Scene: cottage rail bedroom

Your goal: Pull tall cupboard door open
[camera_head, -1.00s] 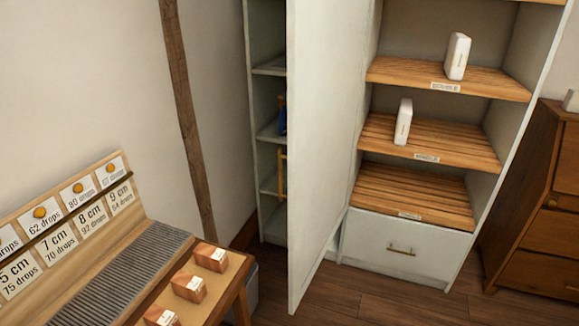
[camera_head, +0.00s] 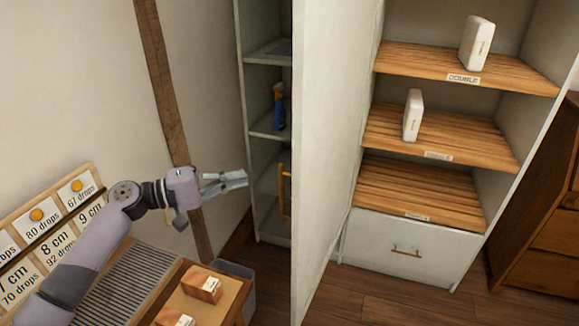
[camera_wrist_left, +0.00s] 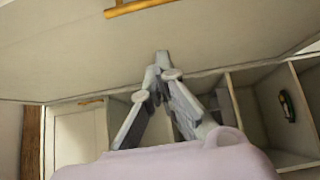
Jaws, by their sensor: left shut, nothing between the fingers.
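The tall cupboard (camera_head: 243,110) stands behind the door, with shelves showing inside it. Its pale door (camera_head: 335,130) stands open, sticking out towards me with its near edge showing. A vertical brass handle (camera_head: 285,190) shows just left of that edge. My left gripper (camera_head: 243,177) is shut and empty, left of the handle and apart from it in the picture. In the left wrist view, the shut fingertips (camera_wrist_left: 162,58) point at a broad pale panel (camera_wrist_left: 60,50) with a brass handle (camera_wrist_left: 138,6) at the top. The right gripper is not in view.
Right of the door is an open shelf unit (camera_head: 470,170) with white boxes and a drawer. A brown wooden chest (camera_head: 540,235) stands at far right. Floor (camera_head: 400,300) shows clear at the front.

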